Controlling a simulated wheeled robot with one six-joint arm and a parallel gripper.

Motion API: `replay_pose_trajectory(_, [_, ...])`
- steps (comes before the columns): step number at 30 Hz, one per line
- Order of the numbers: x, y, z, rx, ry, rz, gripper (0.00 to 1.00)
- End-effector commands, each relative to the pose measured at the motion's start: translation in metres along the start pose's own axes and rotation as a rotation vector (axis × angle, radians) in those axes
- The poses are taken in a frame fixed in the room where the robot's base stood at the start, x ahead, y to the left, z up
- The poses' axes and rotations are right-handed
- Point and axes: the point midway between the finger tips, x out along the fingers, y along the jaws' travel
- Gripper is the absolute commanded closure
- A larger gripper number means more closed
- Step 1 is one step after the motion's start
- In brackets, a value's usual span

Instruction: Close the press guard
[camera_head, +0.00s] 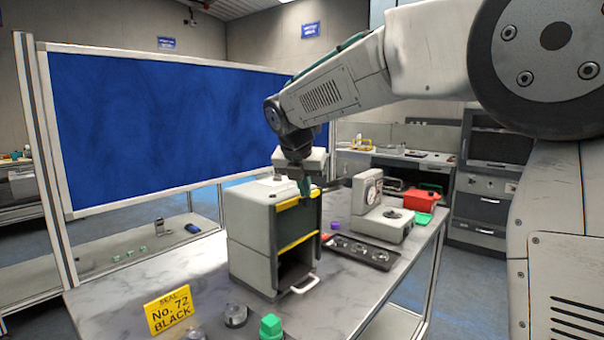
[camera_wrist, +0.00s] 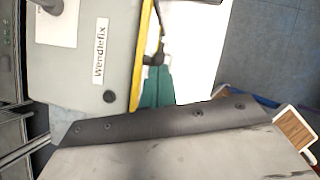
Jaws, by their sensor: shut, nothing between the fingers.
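The press (camera_head: 252,235) is a pale grey box standing on the bench. Yellow strips edge its front at the top and at mid-height, with a dark panel between them. Its lower front is open and dark inside, with a white loop handle (camera_head: 305,284) low in front. I cannot tell which part is the guard. My gripper (camera_head: 305,188) is shut and empty, its green fingers pointing down at the front top yellow edge. In the wrist view the green fingers (camera_wrist: 158,88) are beside the yellow edge of the press (camera_wrist: 105,60), which has a "Wendlefix" label; contact is unclear.
A dark tray (camera_head: 358,251), dial device (camera_head: 380,215) and red container (camera_head: 422,199) stand right of the press. A blue screen (camera_head: 150,125) stands behind.

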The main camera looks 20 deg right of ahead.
Motion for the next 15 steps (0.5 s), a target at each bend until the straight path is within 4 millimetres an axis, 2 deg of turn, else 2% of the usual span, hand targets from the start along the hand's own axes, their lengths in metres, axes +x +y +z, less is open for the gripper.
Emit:
replay_pose_trajectory(4, [0.0079, 0.0, 0.0, 0.0, 0.0, 0.001, 1.0])
replay_pose_trajectory(15, [0.01, 0.0, -0.0007, 0.0, 0.0, 0.0, 1.0])
